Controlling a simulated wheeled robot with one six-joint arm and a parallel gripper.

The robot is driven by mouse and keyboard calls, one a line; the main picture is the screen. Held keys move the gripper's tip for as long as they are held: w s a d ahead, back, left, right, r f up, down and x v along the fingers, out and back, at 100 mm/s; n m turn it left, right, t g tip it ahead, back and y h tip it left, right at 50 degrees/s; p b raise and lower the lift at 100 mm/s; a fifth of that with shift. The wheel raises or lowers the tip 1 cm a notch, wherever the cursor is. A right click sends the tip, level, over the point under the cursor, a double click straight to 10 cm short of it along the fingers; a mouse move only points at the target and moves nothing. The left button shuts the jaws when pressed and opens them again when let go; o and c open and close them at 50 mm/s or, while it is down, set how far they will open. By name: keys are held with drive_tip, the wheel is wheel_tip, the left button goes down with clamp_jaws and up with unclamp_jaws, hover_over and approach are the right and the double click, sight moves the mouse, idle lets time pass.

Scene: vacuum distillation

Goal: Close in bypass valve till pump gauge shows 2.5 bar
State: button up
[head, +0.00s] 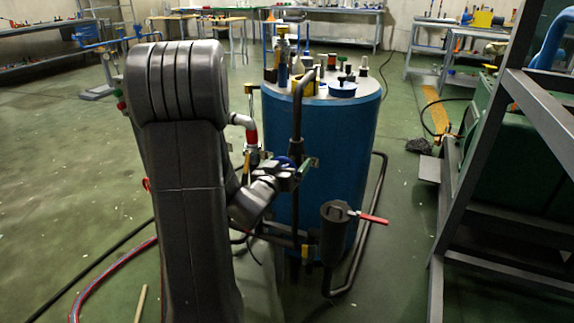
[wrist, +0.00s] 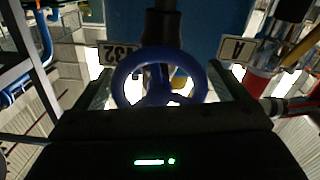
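A blue handwheel (wrist: 160,100) with spokes sits in the middle of the wrist view, in front of a dark vertical pipe. In the head view only a small piece of blue (head: 284,161) shows at my gripper (head: 298,170). My gripper is open, its two fingers (wrist: 165,88) on either side of the wheel's rim. A narrow gap shows between each finger and the rim, so it does not look clamped. I cannot make out a pump gauge or a reading in either view.
A blue drum (head: 345,140) stands behind the pipework, with loose items on its top. A dark pot-shaped fitting (head: 334,235) with a red lever (head: 374,219) is at right. A grey metal frame (head: 480,150) stands farther right. Hoses lie on the left floor.

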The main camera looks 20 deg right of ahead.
drive_tip(key=shift+a, duration=0.1)
drive_tip(key=p+v, duration=0.2)
drive_tip(key=v, duration=1.1)
drive_tip(key=shift+s+a, duration=0.15)
drive_tip(key=shift+s, duration=0.15)
idle(1.2)
